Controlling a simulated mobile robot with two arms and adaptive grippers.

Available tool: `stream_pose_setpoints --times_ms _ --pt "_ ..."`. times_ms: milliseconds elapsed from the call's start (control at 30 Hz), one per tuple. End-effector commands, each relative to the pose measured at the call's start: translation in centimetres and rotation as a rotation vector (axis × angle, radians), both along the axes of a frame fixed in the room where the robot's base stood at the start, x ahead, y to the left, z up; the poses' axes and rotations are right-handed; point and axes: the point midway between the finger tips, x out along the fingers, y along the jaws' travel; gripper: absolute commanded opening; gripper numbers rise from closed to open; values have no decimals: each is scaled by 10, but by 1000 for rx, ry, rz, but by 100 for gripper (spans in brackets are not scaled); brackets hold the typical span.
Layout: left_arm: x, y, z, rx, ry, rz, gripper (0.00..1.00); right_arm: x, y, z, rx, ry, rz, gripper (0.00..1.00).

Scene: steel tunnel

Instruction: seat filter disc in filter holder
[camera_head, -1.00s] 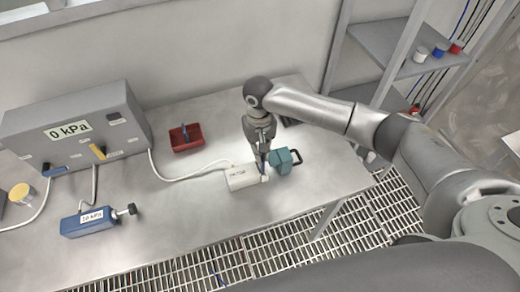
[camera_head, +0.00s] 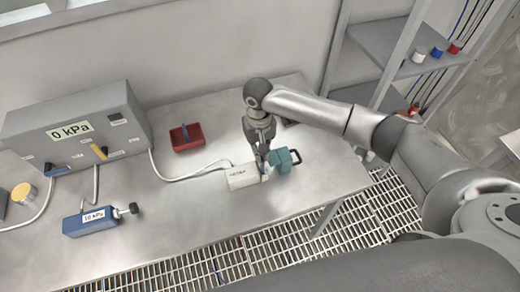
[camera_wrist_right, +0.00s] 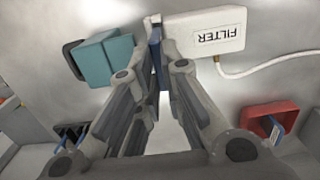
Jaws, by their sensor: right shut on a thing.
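The white filter holder (camera_head: 242,177), a box labelled FILTER, lies on the steel table with a hose on its left; it also shows in the right wrist view (camera_wrist_right: 215,31). My right gripper (camera_head: 262,150) points down at the holder's right end. In the wrist view its fingers (camera_wrist_right: 156,45) are shut on a thin blue piece, seen edge-on, which I take as the filter disc (camera_wrist_right: 158,66). The disc is right beside the holder's end; whether it is inside a slot cannot be told. My left gripper is not in view.
A teal block with a black handle (camera_head: 282,163) stands close to the right of the gripper. A red tray (camera_head: 180,145) holds a blue piece. A grey gauge box reading 0 kPa (camera_head: 75,130) and a blue 10 kPa device (camera_head: 90,221) stand left. The front middle table is clear.

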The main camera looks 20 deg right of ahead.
Motion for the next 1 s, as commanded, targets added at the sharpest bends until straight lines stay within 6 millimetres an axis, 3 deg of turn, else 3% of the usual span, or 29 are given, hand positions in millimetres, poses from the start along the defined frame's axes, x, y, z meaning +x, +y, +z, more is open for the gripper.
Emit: stream_pose_setpoints --times_ms 333,1000 --pt "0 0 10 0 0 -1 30 0 0 1 0 0 1 0" --pt "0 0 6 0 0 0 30 0 1 -7 0 1 0 0"
